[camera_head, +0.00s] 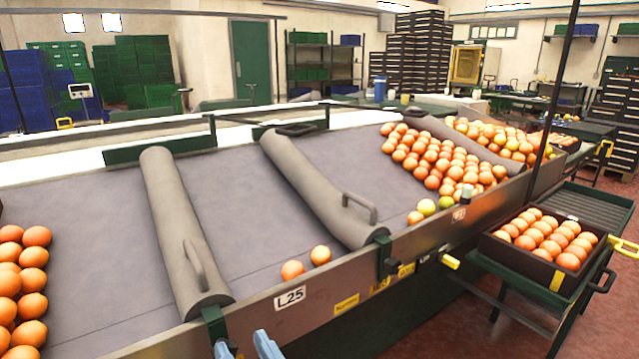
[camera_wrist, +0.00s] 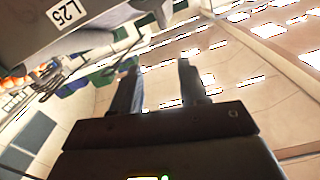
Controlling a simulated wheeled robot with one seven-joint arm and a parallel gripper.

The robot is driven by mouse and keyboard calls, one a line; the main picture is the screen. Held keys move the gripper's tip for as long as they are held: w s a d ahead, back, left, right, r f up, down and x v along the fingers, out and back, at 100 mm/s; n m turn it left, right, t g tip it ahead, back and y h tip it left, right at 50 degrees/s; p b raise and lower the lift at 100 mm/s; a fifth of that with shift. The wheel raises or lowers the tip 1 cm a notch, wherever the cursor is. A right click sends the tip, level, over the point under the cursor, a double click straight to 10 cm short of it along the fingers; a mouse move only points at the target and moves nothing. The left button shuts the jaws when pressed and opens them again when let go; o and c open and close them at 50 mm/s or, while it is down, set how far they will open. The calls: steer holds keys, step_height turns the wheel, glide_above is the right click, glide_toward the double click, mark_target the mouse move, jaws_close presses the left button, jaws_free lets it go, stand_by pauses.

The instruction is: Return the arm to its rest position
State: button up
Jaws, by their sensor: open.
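My gripper (camera_wrist: 160,92) shows in the wrist view with its two dark fingers apart and nothing between them. It points up toward the ceiling, below the side of the sorting table. In the head view, two blue-grey parts of my arm or gripper show at the bottom edge, close to the table's front rail near the L25 label (camera_head: 290,298). The rest of my arm is out of the frame. The same label also shows in the wrist view (camera_wrist: 66,11).
The grey sorting table (camera_head: 235,215) has padded dividers (camera_head: 178,225) and oranges in several groups. Two oranges (camera_head: 320,255) lie near the front rail. A dark crate of oranges (camera_head: 515,262) stands on a green stand at right. Red floor lies at lower right.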

steer(key=s+d+f+m+h, duration=0.1)
steer(key=s+d+f+h, duration=0.1)
steer(key=s+d+f, duration=0.3)
steer(key=s+d+h+p, duration=0.1)
steer(key=s+d, duration=0.2)
steer(key=d, duration=0.4)
steer(key=s+d+f+m+h, duration=0.1)
steer(key=s+d+f+h, duration=0.2)
steer(key=d, duration=0.4)
steer(key=s+d+r+m+h, duration=0.1)
steer(key=s+d+r, duration=0.1)
steer(key=s, duration=0.5)
steer(key=s+d+r+h+p, duration=0.1)
steer(key=s+d+r, duration=0.1)
steer(key=s+d, duration=0.3)
steer(key=s+d+r+m+h, duration=0.1)
steer(key=s+d, duration=0.3)
steer(key=s, duration=0.5)
steer(key=shift+s+d+r+m+h+p, duration=0.15)
steer(key=shift+s+r+m+h+p, duration=0.2)
steer(key=shift+r+h, duration=0.2)
steer(key=shift+w, duration=0.1)
